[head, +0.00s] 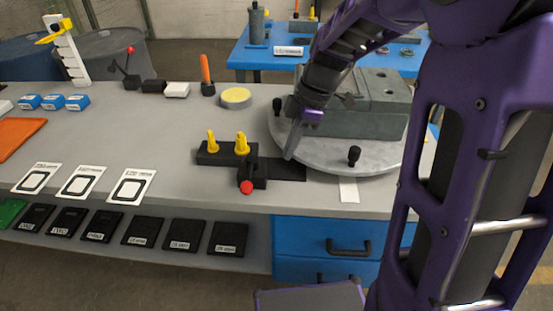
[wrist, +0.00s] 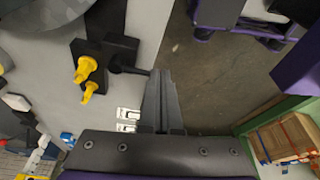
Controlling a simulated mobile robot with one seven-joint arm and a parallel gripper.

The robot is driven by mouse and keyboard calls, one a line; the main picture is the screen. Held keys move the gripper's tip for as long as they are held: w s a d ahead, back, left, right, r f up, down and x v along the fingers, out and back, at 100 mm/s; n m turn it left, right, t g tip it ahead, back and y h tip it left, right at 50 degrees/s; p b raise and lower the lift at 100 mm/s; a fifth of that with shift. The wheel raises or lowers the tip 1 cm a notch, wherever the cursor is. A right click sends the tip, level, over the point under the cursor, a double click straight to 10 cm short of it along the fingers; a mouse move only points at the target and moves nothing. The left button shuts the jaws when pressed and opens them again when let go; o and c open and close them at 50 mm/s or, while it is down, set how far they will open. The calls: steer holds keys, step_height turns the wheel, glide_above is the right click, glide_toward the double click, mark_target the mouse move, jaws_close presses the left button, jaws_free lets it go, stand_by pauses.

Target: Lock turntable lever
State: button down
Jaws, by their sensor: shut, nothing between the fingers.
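The round grey turntable (head: 340,155) stands at the right of the bench, with black knobs on its rim and a grey block on top. A black lever with a red knob (head: 247,187) is mounted on a black base (head: 258,172) left of the turntable. The lever (wrist: 130,70) also shows in the wrist view, reaching toward my fingertips; its red knob is not visible there. My gripper (head: 289,155) is shut and empty, pointing down by the turntable's left edge. In the wrist view its fingers (wrist: 162,75) lie beside the lever's end; contact cannot be told.
A black block with two yellow pegs (head: 212,150) stands left of the lever. A second red-knobbed lever (head: 130,70) is at the back left. White cards (head: 130,187) lie along the front edge. Blue drawers (head: 335,240) are below the bench.

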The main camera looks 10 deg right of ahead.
mark_target(250, 174)
steer(key=a+f+b, duration=0.1)
steer(key=a+f, duration=0.5)
steer(key=f, duration=0.3)
steer(key=shift+a, duration=0.3)
steer(key=shift+a+f, duration=0.1)
steer(key=shift+f, duration=0.05)
